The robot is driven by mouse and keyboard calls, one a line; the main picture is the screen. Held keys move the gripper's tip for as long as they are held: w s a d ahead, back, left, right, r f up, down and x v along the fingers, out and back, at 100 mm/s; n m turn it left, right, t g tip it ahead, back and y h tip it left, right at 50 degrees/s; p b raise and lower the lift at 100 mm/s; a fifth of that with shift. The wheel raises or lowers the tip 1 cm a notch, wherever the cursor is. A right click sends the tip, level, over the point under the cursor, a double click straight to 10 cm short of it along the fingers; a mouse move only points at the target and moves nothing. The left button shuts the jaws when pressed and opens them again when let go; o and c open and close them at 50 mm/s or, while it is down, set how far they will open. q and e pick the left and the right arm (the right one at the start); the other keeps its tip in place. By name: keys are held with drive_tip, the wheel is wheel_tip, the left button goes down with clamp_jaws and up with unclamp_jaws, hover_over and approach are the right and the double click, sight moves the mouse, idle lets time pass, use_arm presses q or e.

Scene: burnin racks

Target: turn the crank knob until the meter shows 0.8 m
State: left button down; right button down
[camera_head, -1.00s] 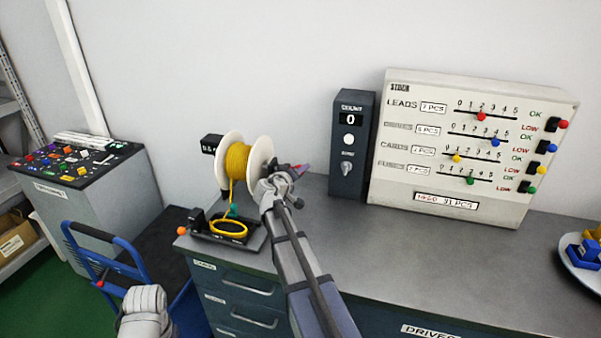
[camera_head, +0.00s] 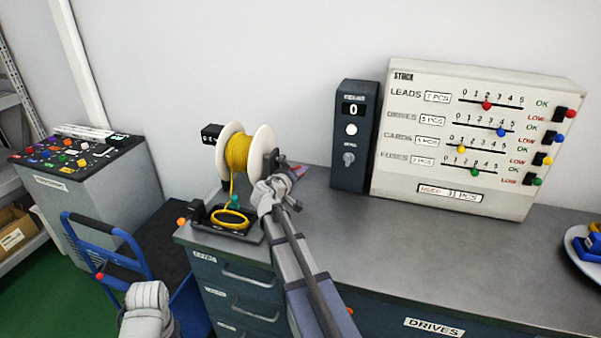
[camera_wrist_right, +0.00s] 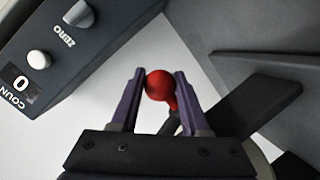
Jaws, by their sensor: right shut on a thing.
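The reel (camera_head: 237,165), wound with yellow cord, stands at the left end of the bench. A yellow coil (camera_head: 230,222) lies in the black tray below it. The small black meter (camera_head: 212,131) is at the upper left of the reel; its reading is too small to tell. In the right wrist view the red ball-shaped crank knob (camera_wrist_right: 160,87) sits between the purple fingers of my right gripper (camera_wrist_right: 158,78), which is shut on it. In the head view my right wrist stands right of the reel and hides the knob. My left gripper is out of view; only my left arm shows.
A dark counter box (camera_head: 354,135) reading 0 stands behind and right of my right wrist. A white stock panel (camera_head: 470,135) with sliders stands beside it. The bench top (camera_head: 400,240) in front is clear. A blue trolley (camera_head: 105,245) is at the left.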

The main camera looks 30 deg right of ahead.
drive_tip(key=shift+s+a+f, duration=0.15)
drive_tip(key=shift+a, duration=0.25)
drive_tip(key=shift+s+a+f, duration=0.1)
drive_tip(key=shift+s+a, duration=0.05)
drive_tip(key=shift+a, duration=0.2)
drive_tip(key=shift+s+a, duration=0.1)
drive_tip(key=shift+s+a+b, duration=0.35)
drive_tip(key=shift+s+a, duration=0.45)
drive_tip(key=shift+a, duration=0.15)
drive_tip(key=shift+p+v, duration=0.5)
drive_tip(key=shift+v, duration=0.8)
drive_tip(key=shift+s+d+r, duration=0.1)
drive_tip(key=shift+s+r, duration=0.05)
